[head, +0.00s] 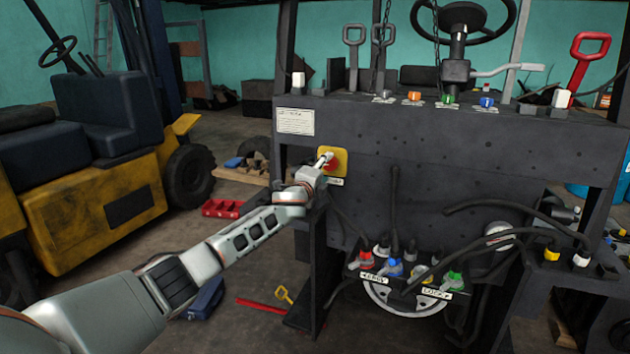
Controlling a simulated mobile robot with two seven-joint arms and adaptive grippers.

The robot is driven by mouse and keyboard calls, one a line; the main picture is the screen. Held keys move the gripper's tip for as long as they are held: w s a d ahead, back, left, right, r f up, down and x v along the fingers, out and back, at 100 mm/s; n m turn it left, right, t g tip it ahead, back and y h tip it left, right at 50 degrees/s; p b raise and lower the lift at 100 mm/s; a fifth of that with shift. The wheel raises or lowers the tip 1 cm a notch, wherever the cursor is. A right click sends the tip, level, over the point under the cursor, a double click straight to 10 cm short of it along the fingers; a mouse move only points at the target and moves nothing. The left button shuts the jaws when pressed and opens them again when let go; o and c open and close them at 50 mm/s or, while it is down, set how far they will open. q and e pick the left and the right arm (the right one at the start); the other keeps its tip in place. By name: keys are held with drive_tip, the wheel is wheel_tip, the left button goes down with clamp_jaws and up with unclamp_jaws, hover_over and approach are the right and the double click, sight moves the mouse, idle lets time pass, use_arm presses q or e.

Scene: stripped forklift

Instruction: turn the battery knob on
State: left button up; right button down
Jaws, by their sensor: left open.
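The battery knob (333,166) is red and sits on a yellow square plate (343,154) on the dark front panel of the stripped forklift, with a small white label below it. My left arm comes in from the lower left, and my left gripper (326,160) is at the knob, in front of its left part. The gripper is open, with its fingertips over or right beside the knob. I cannot tell whether they touch it. Part of the knob is hidden behind the fingers. My right gripper is not in view.
Levers, coloured switches and a steering wheel (462,14) top the panel (430,150). Hoses and a lower block of coloured knobs (408,272) hang below right. A yellow forklift (95,190) stands at left. A red tray (221,208) and a blue box (203,300) lie on the floor.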

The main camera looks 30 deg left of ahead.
use_arm(q)
drive_tip(key=s, duration=0.9)
drive_tip(key=shift+s+d, duration=0.2)
drive_tip(key=shift+d, duration=0.25)
drive_tip(key=s+d+f+n+g+h, duration=0.1)
drive_tip(key=s+d+f, duration=0.4)
drive_tip(key=f, duration=0.4)
drive_tip(key=s+d+f+n+g+h, duration=0.2)
drive_tip(key=s+d+f, duration=0.3)
drive_tip(key=f, duration=0.3)
drive_tip(key=s+d+f+n+g+h, duration=0.1)
drive_tip(key=s+d+f, duration=0.45)
drive_tip(key=f, duration=0.35)
drive_tip(key=s+d+f+n+g, duration=0.1)
drive_tip(key=s+f+n, duration=0.2)
drive_tip(key=s, duration=0.7)
drive_tip(key=s+d+f+n+g, duration=0.1)
drive_tip(key=s+d+f+n, duration=0.1)
drive_tip(key=s+f+n, duration=0.2)
drive_tip(key=s+d+f+n+g, duration=0.1)
drive_tip(key=s+f, duration=0.7)
drive_tip(key=s, duration=0.9)
drive_tip(key=d+n, duration=0.1)
drive_tip(key=n, duration=0.1)
drive_tip(key=shift+n, duration=0.3)
drive_tip(key=shift+w, duration=0.1)
